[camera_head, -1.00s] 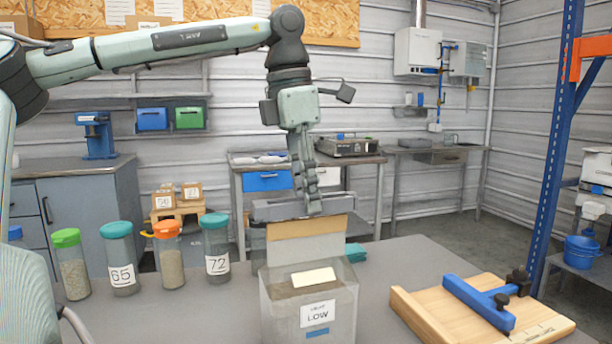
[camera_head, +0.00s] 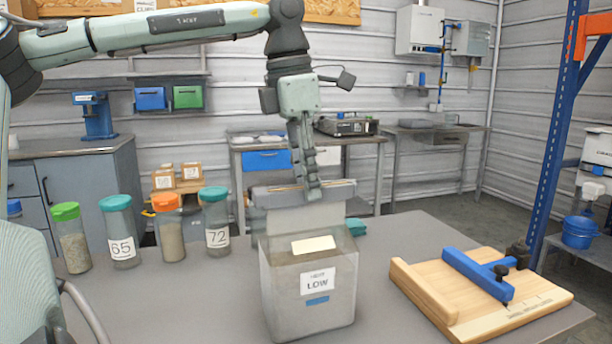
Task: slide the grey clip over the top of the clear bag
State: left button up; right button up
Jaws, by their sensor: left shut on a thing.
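The clear bag (camera_head: 280,290) stands upright on the grey table, boxy and translucent, with a white "LOW" label and grey contents. Its narrower upper part (camera_head: 299,221) rises to the grey clip. The grey clip (camera_head: 336,191) is a long bar lying level across the top of this part. A thin tan strip shows along the clip's upper side, and the pale neck shows below it. I cannot tell how deeply the bag sits inside the clip. My left gripper (camera_head: 309,187) reaches down from above and is shut on the clip near its middle. My right gripper is not in view.
Several lidded jars, including one marked 72 (camera_head: 217,222), stand left of the bag. A wooden board (camera_head: 430,295) with a blue bar (camera_head: 478,274) lies to the right. A small teal object (camera_head: 355,227) is behind the bag. Bare table separates the bag from the board.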

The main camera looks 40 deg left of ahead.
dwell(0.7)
pick_arm(q)
jog(key=o, duration=1.2)
jog(key=shift+o, duration=0.4)
jog(key=o, duration=0.5)
jog(key=shift+c, duration=0.2)
jog(key=shift+r+p, duration=1.15)
jog(key=shift+r, duration=2.35)
